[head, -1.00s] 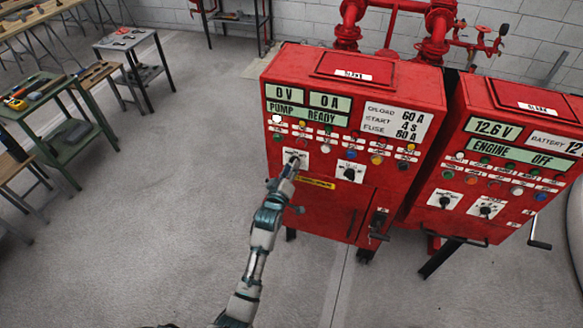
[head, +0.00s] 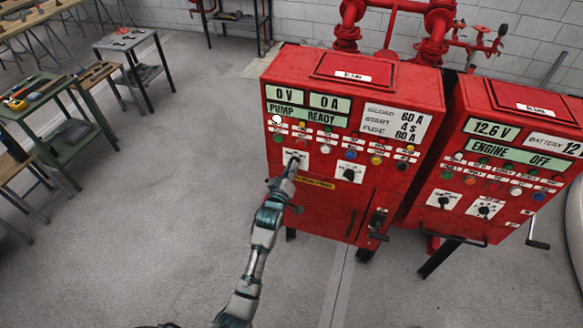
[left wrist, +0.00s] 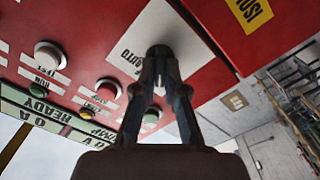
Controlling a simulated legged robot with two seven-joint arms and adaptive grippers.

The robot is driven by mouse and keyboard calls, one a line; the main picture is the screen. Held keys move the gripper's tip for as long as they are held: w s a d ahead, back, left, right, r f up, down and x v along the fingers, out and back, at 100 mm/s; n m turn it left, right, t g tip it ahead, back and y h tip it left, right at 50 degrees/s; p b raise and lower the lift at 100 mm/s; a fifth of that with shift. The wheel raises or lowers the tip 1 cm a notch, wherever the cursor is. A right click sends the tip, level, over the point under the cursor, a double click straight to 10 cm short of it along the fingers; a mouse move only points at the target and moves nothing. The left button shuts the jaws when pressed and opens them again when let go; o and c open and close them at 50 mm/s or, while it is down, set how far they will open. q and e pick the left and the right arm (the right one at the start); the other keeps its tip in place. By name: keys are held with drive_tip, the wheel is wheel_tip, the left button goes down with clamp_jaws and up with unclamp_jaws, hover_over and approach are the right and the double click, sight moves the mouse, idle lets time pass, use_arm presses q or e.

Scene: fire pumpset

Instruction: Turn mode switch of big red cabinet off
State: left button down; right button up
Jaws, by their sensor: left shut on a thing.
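The big red cabinet (head: 320,200) stands in the middle of the head view, with "PUMP READY" on its display. Its left rotary switch, on a white plate (head: 287,159), is mostly hidden by my left gripper (head: 291,164). In the left wrist view the fingers of my left gripper (left wrist: 160,68) are closed around the dark switch knob (left wrist: 160,51), on the white plate (left wrist: 138,35). A second black rotary switch (head: 349,174) sits to the right on the same cabinet. The knob's exact pointing direction is hidden by the fingers. My right gripper is not in view.
A second red cabinet (head: 505,175) showing "ENGINE OFF" stands close to the right. Colored buttons and lamps surround the switch. A green tool table (head: 62,135) and a small grey table (head: 128,42) stand at the left. The floor in front is clear.

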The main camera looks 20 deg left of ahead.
use_arm(q)
drive_tip(key=shift+m+p, duration=2.1)
drive_tip(key=shift+m, duration=1.8)
drive_tip(key=c, duration=1.2)
unclamp_jaws()
drive_tip(key=shift+c, duration=0.2)
drive_tip(key=s, duration=1.2)
drive_tip(key=shift+a, duration=0.15)
